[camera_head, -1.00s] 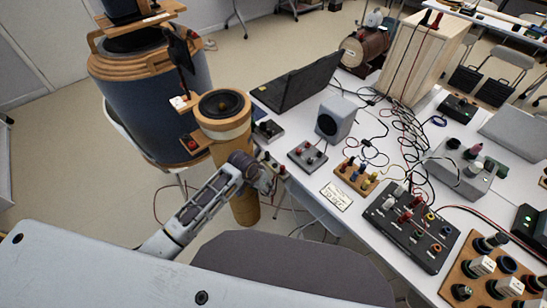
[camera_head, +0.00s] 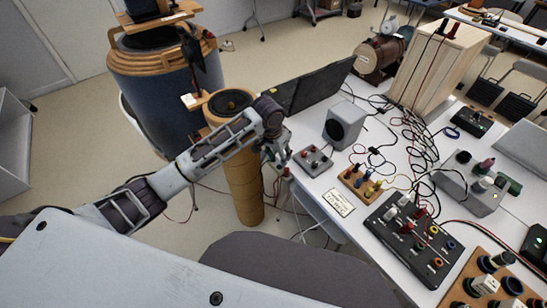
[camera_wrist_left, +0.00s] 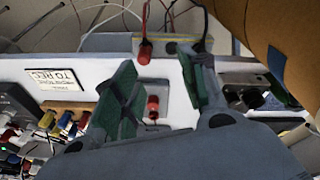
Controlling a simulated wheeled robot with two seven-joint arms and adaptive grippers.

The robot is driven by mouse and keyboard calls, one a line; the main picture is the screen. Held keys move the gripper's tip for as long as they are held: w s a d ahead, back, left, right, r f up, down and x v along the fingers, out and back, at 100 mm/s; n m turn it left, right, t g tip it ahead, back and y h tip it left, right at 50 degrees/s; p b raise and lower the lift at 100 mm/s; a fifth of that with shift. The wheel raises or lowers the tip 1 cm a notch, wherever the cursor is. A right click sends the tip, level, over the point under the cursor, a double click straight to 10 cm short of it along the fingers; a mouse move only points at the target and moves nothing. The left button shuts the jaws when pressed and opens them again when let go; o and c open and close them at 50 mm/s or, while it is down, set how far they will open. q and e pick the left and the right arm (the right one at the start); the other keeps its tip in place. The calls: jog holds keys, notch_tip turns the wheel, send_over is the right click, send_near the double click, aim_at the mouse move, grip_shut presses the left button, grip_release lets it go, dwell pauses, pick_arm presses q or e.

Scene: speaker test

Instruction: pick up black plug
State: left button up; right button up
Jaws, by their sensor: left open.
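My left gripper (camera_head: 283,152) is over the table's near left edge, left of a small grey terminal box (camera_head: 313,161). In the left wrist view the gripper (camera_wrist_left: 162,85) is open, its green-lined fingers apart with nothing held. Between the fingers shows a box with a red plug (camera_wrist_left: 152,107). Beyond them, a pale strip (camera_wrist_left: 105,42) at the table edge carries a red plug (camera_wrist_left: 146,50) with a red cable. A dark cable (camera_wrist_left: 206,18) runs down to the strip behind the right finger, so any black plug there is mostly hidden. My right gripper is out of view.
A speaker (camera_head: 344,125) and a laptop (camera_head: 320,84) stand behind the terminal box. A wooden terminal block (camera_head: 360,184) and a black panel (camera_head: 413,236) lie to the right. A tall brown cylinder (camera_head: 243,185) stands close beside my left arm. Loose cables cover the table's middle.

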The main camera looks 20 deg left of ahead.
pick_arm(q)
jog(key=shift+w+a+r+n+y, duration=0.55)
jog(key=shift+w+a+r, duration=1.45)
jog(key=shift+r, duration=0.9)
jog(key=f, duration=0.5)
jog(key=w+f, duration=0.1)
jog(key=f, duration=0.1)
jog(key=shift+d+f, duration=0.2)
jog(key=shift+f, duration=0.05)
jog(key=shift+w+f, duration=0.1)
jog(key=shift+f, duration=0.65)
jog(key=f, duration=0.3)
jog(key=shift+w+a+f, duration=0.15)
jog(key=shift+a+f, duration=0.1)
jog(key=shift+f, duration=0.05)
jog(key=shift+f+b, duration=0.3)
jog(key=shift+f, duration=0.2)
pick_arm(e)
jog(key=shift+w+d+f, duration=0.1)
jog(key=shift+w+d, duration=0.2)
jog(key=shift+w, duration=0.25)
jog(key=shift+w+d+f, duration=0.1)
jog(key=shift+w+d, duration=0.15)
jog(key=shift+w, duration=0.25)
